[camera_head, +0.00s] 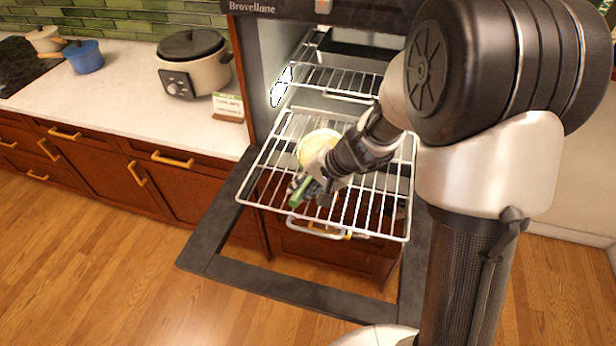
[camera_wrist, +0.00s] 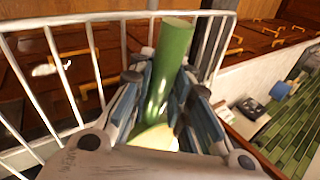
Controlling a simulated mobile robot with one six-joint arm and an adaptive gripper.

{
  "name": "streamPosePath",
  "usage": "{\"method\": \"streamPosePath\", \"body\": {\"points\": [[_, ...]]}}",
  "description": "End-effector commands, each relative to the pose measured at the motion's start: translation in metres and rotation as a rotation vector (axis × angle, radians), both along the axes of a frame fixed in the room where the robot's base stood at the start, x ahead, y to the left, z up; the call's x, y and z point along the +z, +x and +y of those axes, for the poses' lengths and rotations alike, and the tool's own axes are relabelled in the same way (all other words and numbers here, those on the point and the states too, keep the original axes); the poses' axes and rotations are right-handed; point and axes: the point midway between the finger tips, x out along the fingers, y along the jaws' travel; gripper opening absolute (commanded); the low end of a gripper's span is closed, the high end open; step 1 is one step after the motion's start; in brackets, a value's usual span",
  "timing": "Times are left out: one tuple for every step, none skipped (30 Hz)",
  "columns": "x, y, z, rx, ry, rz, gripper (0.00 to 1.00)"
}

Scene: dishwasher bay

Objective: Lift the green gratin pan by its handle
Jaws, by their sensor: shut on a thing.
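The green gratin pan (camera_head: 316,138) is over the pulled-out wire rack, with a pale yellow inside. Its green handle (camera_head: 297,195) points toward the front left. My gripper (camera_head: 318,184) is at the handle, between it and my arm. In the wrist view the green handle (camera_wrist: 170,65) stands between the two fingers of my gripper (camera_wrist: 158,105), which are shut on it. A bit of the pan's pale inside (camera_wrist: 155,138) shows below the handle. My gripper and wrist hide part of the pan. I cannot tell whether the pan touches the rack.
The wire rack (camera_head: 262,208) extends over the open dark door frame (camera_head: 225,262). A second rack (camera_head: 335,76) is higher inside. A cooker (camera_head: 207,73), a small sign (camera_head: 228,106) and a blue pot (camera_head: 85,57) stand on the left counter.

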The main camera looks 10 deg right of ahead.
Motion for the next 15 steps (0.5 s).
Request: {"method": "streamPosePath", "body": {"points": [[0.004,0.001,0.0,0.001,0.0,-0.005,0.0],[0.005,0.001,0.0,0.002,-0.001,-0.005,0.0],[0.008,0.001,0.0,0.002,-0.001,-0.005,0.0],[0.01,0.001,0.0,0.003,0.0,-0.006,0.0],[0.013,0.001,0.0,0.002,0.0,-0.006,0.0],[0.018,0.002,0.0,0.001,0.0,-0.007,0.0],[0.023,0.002,0.0,0.002,0.0,-0.007,0.0],[0.027,0.002,0.0,0.002,0.0,-0.007,0.0],[0.033,0.002,0.0,0.002,0.0,-0.007,0.0],[0.039,0.002,0.0,0.002,0.0,-0.007,0.0],[0.045,0.002,0.0,0.002,-0.001,-0.008,0.0],[0.053,0.002,0.0,0.002,0.0,-0.01,0.0],[0.059,0.002,0.0,0.002,-0.001,-0.009,0.0],[0.066,0.002,0.0,0.001,-0.001,-0.009,0.0],[0.074,0.002,0.0,0.003,0.0,-0.01,0.0]]}}
